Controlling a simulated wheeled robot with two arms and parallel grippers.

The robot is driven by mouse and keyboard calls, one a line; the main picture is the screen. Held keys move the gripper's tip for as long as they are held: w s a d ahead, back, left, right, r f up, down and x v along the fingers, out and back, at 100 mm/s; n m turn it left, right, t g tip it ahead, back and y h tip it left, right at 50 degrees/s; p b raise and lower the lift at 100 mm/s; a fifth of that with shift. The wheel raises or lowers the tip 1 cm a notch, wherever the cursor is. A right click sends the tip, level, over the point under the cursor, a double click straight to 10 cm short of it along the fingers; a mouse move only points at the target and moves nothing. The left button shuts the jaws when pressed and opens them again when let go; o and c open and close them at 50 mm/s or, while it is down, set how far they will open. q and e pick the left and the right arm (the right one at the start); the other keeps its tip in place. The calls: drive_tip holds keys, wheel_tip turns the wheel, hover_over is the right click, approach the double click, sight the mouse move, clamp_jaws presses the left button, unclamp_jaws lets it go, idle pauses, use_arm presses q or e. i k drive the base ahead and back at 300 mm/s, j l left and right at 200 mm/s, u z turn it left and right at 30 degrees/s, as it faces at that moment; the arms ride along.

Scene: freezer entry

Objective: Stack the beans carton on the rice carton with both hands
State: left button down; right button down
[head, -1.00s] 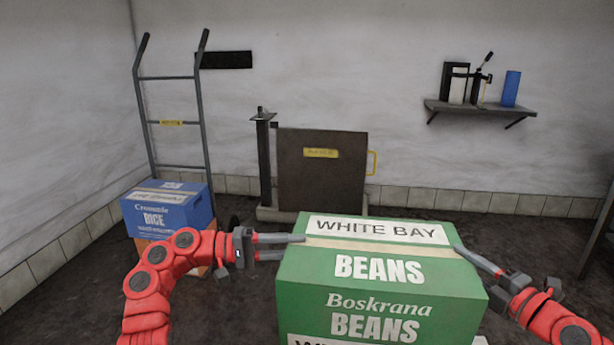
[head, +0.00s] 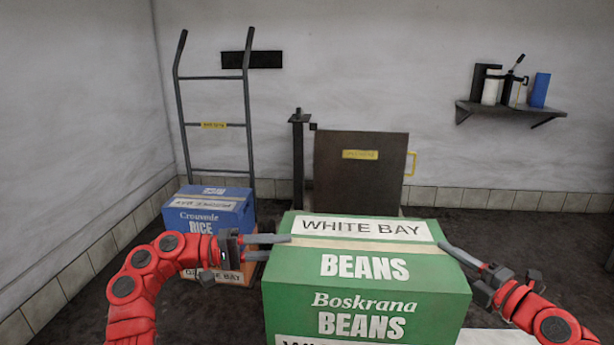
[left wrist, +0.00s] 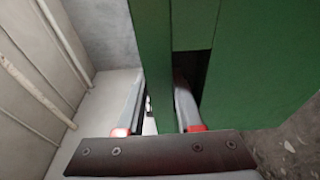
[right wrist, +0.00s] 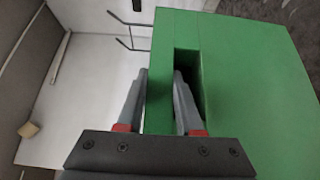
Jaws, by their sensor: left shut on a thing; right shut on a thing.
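The green beans carton (head: 367,290) is held in front of me between both arms, roughly level; its underside is out of view. My left gripper (head: 280,247) is shut on its left side wall. In the left wrist view, one finger goes into the dark hand slot (left wrist: 190,72) and the other stays outside. My right gripper (head: 450,253) is shut on the right side wall in the same way, by the slot (right wrist: 187,65). The blue rice carton (head: 207,207) stands farther back on the left, partly hidden by my left arm, on top of an orange carton (head: 233,276).
A grey hand truck (head: 213,78) stands behind the rice carton. A dark upright panel with a yellow handle (head: 360,172) stands at the back, right of it. A wall shelf (head: 512,107) with small items hangs at the right. Dark floor shows between the cartons and the wall.

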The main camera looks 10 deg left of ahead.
sight(209, 198)
drive_tip(key=i+j, duration=0.2)
drive_tip(key=j, duration=0.2)
drive_tip(key=i+j, duration=0.25)
drive_tip(key=j, duration=0.15)
drive_tip(key=i+j, duration=0.2)
drive_tip(key=j, duration=0.15)
drive_tip(key=i+j, duration=0.25)
drive_tip(key=j, duration=0.15)
drive_tip(key=i+j, duration=0.45)
drive_tip(key=j, duration=0.15)
drive_tip(key=i+j, duration=0.45)
drive_tip(key=j, duration=0.15)
drive_tip(key=i+j, duration=0.45)
drive_tip(key=j, duration=0.1)
